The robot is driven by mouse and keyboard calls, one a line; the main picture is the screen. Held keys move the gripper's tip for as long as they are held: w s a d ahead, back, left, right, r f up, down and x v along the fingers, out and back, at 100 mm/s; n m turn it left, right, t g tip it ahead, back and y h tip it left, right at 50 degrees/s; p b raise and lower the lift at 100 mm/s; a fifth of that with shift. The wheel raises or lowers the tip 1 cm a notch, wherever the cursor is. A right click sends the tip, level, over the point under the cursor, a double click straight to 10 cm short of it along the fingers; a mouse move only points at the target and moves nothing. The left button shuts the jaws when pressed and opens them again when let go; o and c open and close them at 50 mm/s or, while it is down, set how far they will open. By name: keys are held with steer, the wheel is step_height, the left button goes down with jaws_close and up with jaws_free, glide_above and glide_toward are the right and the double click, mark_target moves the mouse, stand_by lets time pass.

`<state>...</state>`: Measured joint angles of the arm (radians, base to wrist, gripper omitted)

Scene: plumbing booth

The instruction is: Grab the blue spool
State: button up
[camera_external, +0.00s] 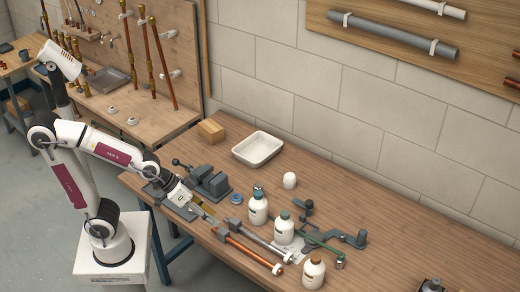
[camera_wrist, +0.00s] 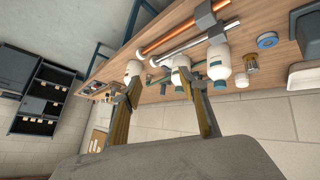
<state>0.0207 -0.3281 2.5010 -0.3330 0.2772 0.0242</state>
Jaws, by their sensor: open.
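The blue spool (camera_external: 236,198) lies on the wooden bench between the grey vise and the nearest white bottle in the external view. In the wrist view, the spool (camera_wrist: 267,40) is a short blue roll with a pale centre, in the upper right, outside the span of my fingers. My gripper (camera_external: 208,214) hangs over the bench near the front edge, to the left of and slightly nearer the camera than the spool. Its two fingers (camera_wrist: 165,88) are apart in the wrist view, with nothing held between them.
A grey vise (camera_external: 208,182) stands just left of the spool. White bottles (camera_external: 258,209) stand to its right, and copper and steel pipes (camera_external: 255,252) lie in front. The bench's right half is mostly clear.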

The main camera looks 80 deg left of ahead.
steer(key=w+a+f+n+y, duration=0.2)
steer(key=w+a+f, duration=0.1)
steer(key=a+f, duration=0.1)
steer(key=w+a+f+n+y, duration=0.2)
steer(key=w+a+f+y, duration=0.1)
steer(key=a+f, duration=0.2)
steer(key=w+a+f+n+y, duration=0.2)
steer(key=w+a+f, duration=0.1)
steer(key=a+f, duration=0.2)
steer(key=shift+w+a+n+y, duration=0.15)
steer(key=shift+w+n+y, duration=0.15)
steer(key=shift+n, duration=0.1)
steer(key=s+a+f+y, duration=0.1)
steer(key=a, duration=0.1)
steer(key=s+a+f+n+y, duration=0.1)
steer(key=a, duration=0.1)
steer(key=s+a+f+y, duration=0.1)
steer(key=a, duration=0.1)
steer(key=shift+s+g+y, duration=0.1)
steer(key=shift+g+y, duration=0.2)
steer(key=shift+g, duration=0.1)
steer(key=shift+s+a+n+y, duration=0.3)
steer(key=shift+s+a, duration=0.05)
steer(key=shift+a, duration=0.2)
steer(key=shift+a+f, duration=0.1)
steer(key=shift+x, duration=1.2)
steer(key=shift+w, duration=0.1)
